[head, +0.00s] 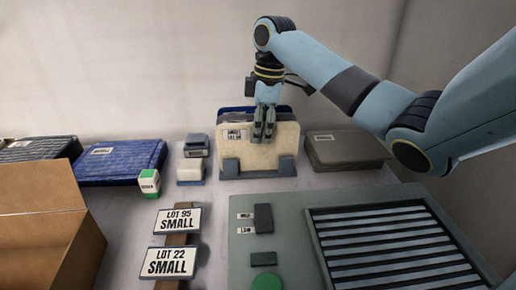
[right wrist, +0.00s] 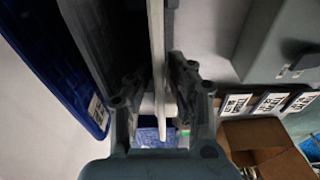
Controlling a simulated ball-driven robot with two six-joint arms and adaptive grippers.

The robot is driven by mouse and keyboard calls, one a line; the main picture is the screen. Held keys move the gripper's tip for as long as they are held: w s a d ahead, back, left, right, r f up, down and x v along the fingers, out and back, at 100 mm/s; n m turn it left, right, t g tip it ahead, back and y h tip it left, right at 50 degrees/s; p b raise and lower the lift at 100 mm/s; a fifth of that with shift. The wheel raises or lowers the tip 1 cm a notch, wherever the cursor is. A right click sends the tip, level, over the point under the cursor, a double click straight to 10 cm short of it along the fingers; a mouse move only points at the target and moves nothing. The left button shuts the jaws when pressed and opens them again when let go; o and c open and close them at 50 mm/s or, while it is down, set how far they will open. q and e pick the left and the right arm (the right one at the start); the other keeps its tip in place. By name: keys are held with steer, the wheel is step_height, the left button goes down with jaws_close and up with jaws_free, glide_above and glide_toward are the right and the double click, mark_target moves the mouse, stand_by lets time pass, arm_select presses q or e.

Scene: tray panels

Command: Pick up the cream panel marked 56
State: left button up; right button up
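The cream panel (head: 285,143) stands upright in a grey rack (head: 230,167) at the back middle, in front of darker and blue panels. Its white label reads SMALL, with a second line too small to read surely. My right gripper (head: 264,137) reaches down from above over the panel's top edge. In the right wrist view the panel (right wrist: 157,45) shows edge-on between the fingers (right wrist: 161,85), which lie close against both faces. The gripper looks shut on it. My left gripper is not in view.
Left of the rack stand small blocks (head: 194,146) and a blue tray (head: 120,163). A grey closed case (head: 345,149) lies to the right. A cardboard box (head: 45,235), signs reading LOT 95 (head: 178,219) and LOT 22 (head: 168,262), and a slatted tray (head: 390,245) are in front.

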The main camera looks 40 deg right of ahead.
mark_target(258, 168)
steer(key=f, duration=0.3)
steer(key=shift+w+a+f, duration=0.2)
steer(key=shift+a+f, duration=0.05)
steer(key=shift+f, duration=0.05)
jaws_close()
steer(key=shift+r, duration=0.15)
